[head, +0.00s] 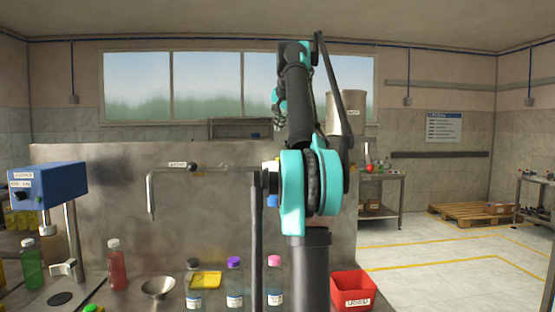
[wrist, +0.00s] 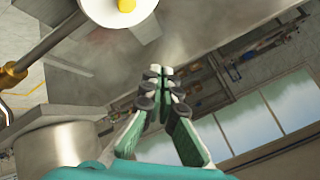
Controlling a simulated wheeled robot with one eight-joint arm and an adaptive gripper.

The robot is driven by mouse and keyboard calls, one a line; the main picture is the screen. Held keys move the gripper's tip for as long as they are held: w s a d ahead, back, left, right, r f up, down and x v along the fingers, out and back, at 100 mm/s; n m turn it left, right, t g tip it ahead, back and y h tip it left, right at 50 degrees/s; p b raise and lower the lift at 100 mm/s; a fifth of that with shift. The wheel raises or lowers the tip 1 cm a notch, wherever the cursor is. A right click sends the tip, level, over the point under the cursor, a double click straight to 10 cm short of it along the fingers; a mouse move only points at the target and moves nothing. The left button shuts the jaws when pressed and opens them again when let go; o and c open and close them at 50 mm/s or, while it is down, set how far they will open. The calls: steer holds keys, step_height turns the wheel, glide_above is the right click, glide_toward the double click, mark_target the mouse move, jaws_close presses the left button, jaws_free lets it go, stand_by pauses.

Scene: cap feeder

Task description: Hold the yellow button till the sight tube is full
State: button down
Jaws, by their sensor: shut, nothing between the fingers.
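The yellow button (wrist: 127,5) shows at the top edge of the wrist view, on a round white housing (wrist: 105,12), partly cut off by the frame. My gripper (wrist: 160,72) is shut and empty in the wrist view. Its fingertips appear below and to the right of the button, apart from it in the picture; the depth between them is hard to tell. In the head view my arm stands in front of that part of the bench, and I cannot make out the button there. I cannot make out the sight tube or its fill in either view.
A grey hopper (head: 346,113) stands behind my arm. A water spout (head: 151,190) juts from the steel panel (head: 100,165). Bottles, a funnel (head: 158,288) and a red bin (head: 352,287) line the bench. A blue capper (head: 48,182) stands left.

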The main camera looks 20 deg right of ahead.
steer(key=shift+f, duration=0.1)
steer(key=shift+f, duration=4.35)
steer(key=shift+f, duration=0.4)
steer(key=shift+f, duration=0.45)
steer(key=shift+r, duration=0.9)
